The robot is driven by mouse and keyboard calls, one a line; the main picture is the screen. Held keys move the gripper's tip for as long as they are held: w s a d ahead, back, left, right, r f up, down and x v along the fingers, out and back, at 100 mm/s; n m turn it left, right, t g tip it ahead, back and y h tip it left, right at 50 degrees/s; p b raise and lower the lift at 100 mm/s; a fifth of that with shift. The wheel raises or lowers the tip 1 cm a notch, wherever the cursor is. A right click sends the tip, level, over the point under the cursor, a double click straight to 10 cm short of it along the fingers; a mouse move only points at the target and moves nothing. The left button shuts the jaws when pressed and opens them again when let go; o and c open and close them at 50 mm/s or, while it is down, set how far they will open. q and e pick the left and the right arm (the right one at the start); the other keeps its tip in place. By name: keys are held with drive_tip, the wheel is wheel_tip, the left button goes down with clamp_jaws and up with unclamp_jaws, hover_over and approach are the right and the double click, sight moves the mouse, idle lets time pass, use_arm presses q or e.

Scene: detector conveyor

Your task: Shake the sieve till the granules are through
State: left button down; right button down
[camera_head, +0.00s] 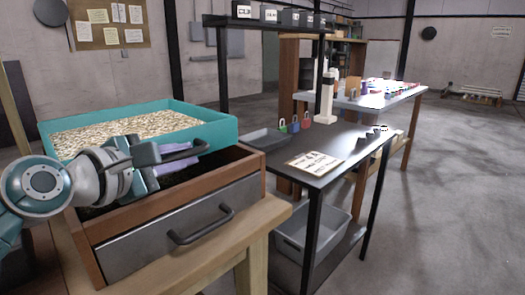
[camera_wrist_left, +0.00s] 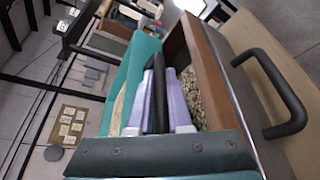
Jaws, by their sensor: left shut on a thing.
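The sieve (camera_head: 213,131) is a teal, tray-like frame with a layer of pale granules (camera_head: 125,133) in it. It sits over an open wooden box (camera_head: 170,203) and looks slightly tilted. My left gripper (camera_head: 186,158) is at the sieve's near side, its lavender fingers shut on the dark sieve handle (camera_wrist_left: 158,88). In the left wrist view, the teal sieve wall (camera_wrist_left: 138,75) is just left of the fingers, and speckled granules (camera_wrist_left: 192,98) show inside the box below. The box's floor is mostly hidden. My right gripper is not in view.
The box has a grey front with a dark handle (camera_head: 200,227) and rests on a wooden bench (camera_head: 245,232). To the right, a dark table (camera_head: 330,145) holds a grey tray, padlocks and a sign. A grey bin (camera_head: 312,230) stands below. The floor at the right is open.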

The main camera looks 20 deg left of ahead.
use_arm(q)
drive_tip(key=shift+d+r+p, duration=0.15)
drive_tip(key=shift+d+p, duration=0.05)
drive_tip(key=shift+p, duration=0.1)
drive_tip(key=d+p, duration=0.1)
drive_tip(key=s+d+p, duration=0.1)
drive_tip(key=d, duration=0.1)
drive_tip(key=s+d+p, duration=0.1)
drive_tip(key=d, duration=0.1)
drive_tip(key=shift+s+p, duration=0.1)
drive_tip(key=shift+p, duration=0.3)
drive_tip(key=c, duration=0.8)
unclamp_jaws()
drive_tip(key=shift+c, duration=0.2)
drive_tip(key=p+v, duration=0.1)
drive_tip(key=v, duration=0.9)
